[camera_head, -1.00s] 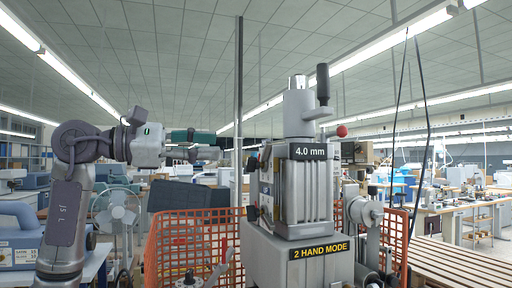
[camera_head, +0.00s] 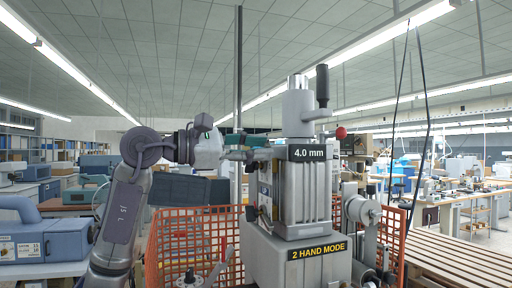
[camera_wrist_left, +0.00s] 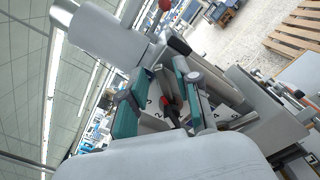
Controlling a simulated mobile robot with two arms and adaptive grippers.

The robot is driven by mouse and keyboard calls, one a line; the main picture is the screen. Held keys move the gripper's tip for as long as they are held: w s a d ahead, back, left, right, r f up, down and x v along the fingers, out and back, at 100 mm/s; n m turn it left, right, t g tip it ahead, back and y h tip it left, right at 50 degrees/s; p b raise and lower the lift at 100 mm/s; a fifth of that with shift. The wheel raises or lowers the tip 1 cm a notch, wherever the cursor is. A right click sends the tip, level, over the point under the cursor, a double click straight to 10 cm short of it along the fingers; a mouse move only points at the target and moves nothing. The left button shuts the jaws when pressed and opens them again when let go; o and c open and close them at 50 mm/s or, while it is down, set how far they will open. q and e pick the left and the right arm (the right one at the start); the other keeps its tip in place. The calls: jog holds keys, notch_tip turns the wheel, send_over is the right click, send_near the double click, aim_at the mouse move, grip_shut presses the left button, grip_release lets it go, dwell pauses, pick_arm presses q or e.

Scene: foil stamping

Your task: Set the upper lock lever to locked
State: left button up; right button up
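The stamping machine (camera_head: 305,205) stands upright in the middle of the head view. My left gripper (camera_head: 262,152) reaches in from the left at the machine's upper left side. In the left wrist view the left gripper (camera_wrist_left: 157,85) has its two teal fingers apart. A lever with a black and red handle (camera_wrist_left: 169,106) shows between the fingers, over a face with printed digits; I cannot tell whether a finger touches it. A small dark knob (camera_head: 252,164) sits on the machine's left side just below the gripper. My right gripper is not in view.
An orange mesh guard (camera_head: 195,240) stands around the machine. A crank with a black handle (camera_head: 322,85) and a red ball knob (camera_head: 341,132) stick out at the machine's top. A wooden slatted pallet (camera_head: 450,262) lies at the right.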

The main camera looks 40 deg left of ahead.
pick_arm(q)
grip_shut()
jog(key=m, duration=0.1)
jog(key=f+m, duration=0.1)
jog(key=d+m, duration=0.1)
jog(key=shift+s+f+m, duration=0.2)
jog(key=shift+s+m, duration=0.05)
jog(key=shift+m, duration=0.05)
jog(key=m, duration=0.1)
jog(key=f+m+b, duration=0.1)
jog(key=shift+s+d+m, duration=0.15)
jog(key=shift+d+m, duration=0.05)
jog(key=shift+m, duration=0.2)
notch_tip(320, 180, down, 2)
jog(key=m+b, duration=0.1)
jog(key=m, duration=0.3)
jog(key=shift+d, duration=0.15)
jog(key=shift+f+m+b, duration=0.3)
jog(key=shift+m, duration=0.5)
jog(key=shift+f+m+b, duration=0.25)
jog(key=shift+f+m, duration=0.05)
jog(key=shift+m, duration=0.5)
jog(key=shift+f, duration=0.1)
jog(key=shift+o, duration=1.3)
grip_release()
jog(key=shift+a, duration=0.2)
